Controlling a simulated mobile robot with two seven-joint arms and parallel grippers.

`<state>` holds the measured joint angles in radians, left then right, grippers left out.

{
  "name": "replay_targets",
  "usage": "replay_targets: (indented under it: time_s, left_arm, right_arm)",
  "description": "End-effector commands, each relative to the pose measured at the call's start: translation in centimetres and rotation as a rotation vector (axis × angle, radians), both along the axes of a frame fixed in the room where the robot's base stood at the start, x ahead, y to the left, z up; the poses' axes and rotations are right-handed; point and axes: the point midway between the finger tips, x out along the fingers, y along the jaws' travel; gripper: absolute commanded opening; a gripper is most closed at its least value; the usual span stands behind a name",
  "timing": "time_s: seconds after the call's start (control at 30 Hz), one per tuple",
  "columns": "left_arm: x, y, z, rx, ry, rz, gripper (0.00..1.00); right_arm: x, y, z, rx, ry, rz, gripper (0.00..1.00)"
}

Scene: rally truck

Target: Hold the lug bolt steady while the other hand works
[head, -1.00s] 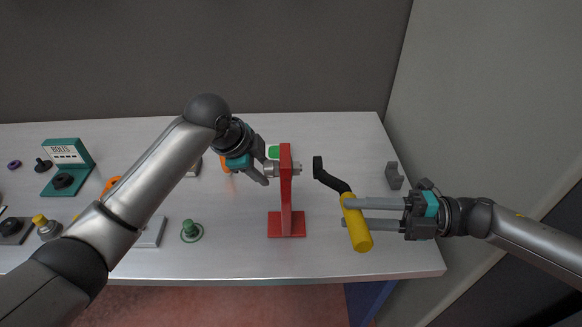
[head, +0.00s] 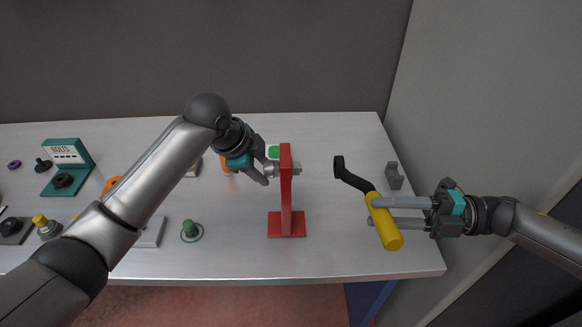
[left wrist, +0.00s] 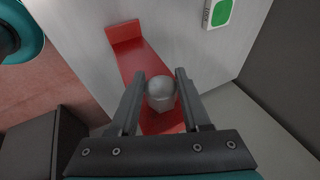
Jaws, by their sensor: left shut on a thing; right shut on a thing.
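The lug bolt (head: 270,170) sits through the top of an upright red stand (head: 286,205), its other end (head: 298,169) showing on the stand's right side. My left gripper (head: 265,174) is shut on the bolt from the left side. In the left wrist view the bolt's round silver end (left wrist: 161,92) lies between the two fingers (left wrist: 160,100). My right gripper (head: 372,211) is shut on the yellow handle of a black cranked wrench (head: 385,224). The wrench's black socket end (head: 339,166) is in the air, to the right of the stand and apart from the bolt.
A grey bracket (head: 394,176) stands at the table's right side near the wall. A teal bolt holder (head: 68,168), a green knob (head: 190,230) and a yellow-capped part (head: 45,227) are on the left. The table between stand and wrench is clear.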

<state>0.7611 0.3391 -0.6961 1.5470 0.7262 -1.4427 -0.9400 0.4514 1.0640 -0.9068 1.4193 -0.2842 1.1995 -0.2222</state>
Motion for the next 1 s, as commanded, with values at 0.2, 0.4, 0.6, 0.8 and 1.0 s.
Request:
replay_targets:
  time_s: [0.2,0.4,0.6,0.8,1.0]
  left_arm:
    - [0.1,0.0,0.2,-0.001,-0.006,0.002,0.56]
    - [0.1,0.0,0.1,0.000,-0.003,0.001,0.79]
    - [0.0,0.0,0.0,0.000,-0.001,0.000,0.82]
    - [-0.2,0.2,0.7,0.000,-0.003,0.001,0.82]
    - [-1.3,1.2,3.4,0.000,-0.005,0.000,0.82]
  right_arm:
    - [0.0,0.0,0.1,0.003,-0.002,0.000,0.00]
    - [0.0,0.0,0.1,0.003,-0.002,0.000,0.00]
    - [0.0,0.1,0.1,0.003,-0.002,0.000,0.00]
    - [0.0,0.1,0.2,0.003,-0.002,0.000,0.00]
    - [0.0,0.1,0.6,0.003,-0.002,0.000,0.00]
